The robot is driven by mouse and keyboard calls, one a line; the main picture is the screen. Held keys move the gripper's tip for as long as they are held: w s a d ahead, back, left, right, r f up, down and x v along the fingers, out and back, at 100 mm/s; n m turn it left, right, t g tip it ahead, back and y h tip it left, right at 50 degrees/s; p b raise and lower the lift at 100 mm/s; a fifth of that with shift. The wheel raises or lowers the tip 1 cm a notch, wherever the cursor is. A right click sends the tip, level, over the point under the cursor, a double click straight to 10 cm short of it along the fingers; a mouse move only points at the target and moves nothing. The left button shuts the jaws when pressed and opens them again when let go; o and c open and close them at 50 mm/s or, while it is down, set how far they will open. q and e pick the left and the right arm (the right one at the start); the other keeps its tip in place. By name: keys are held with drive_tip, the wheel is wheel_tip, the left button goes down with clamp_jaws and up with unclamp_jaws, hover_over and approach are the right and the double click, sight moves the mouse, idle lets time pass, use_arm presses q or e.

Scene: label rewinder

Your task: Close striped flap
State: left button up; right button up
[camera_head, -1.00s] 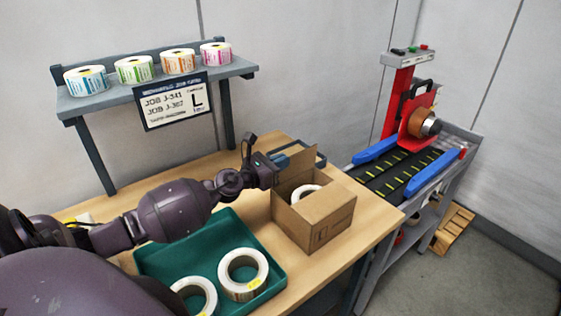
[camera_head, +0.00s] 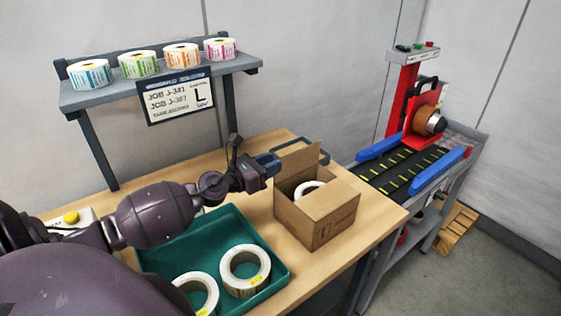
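An open brown cardboard box (camera_head: 308,222) stands on the wooden table with a white roll (camera_head: 306,188) inside. One flap (camera_head: 298,160) stands up at its back left side. Another flap (camera_head: 326,201) lies inward over the front right part of the opening. I cannot make out stripes on either flap. My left gripper (camera_head: 270,162) is just left of the upright flap, at about its height. Its fingertips are small and partly merge with the flap's edge, so contact and opening are unclear. My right gripper is not in view.
A shelf (camera_head: 160,90) with several coloured rolls stands behind. A red rewinder (camera_head: 428,110) with a dark belt (camera_head: 400,168) stands to the right. A blue-grey frame (camera_head: 318,150) is behind the box.

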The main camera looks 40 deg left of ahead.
use_arm(q)
drive_tip(key=shift+b+v, duration=0.75)
drive_tip(key=shift+v, duration=2.25)
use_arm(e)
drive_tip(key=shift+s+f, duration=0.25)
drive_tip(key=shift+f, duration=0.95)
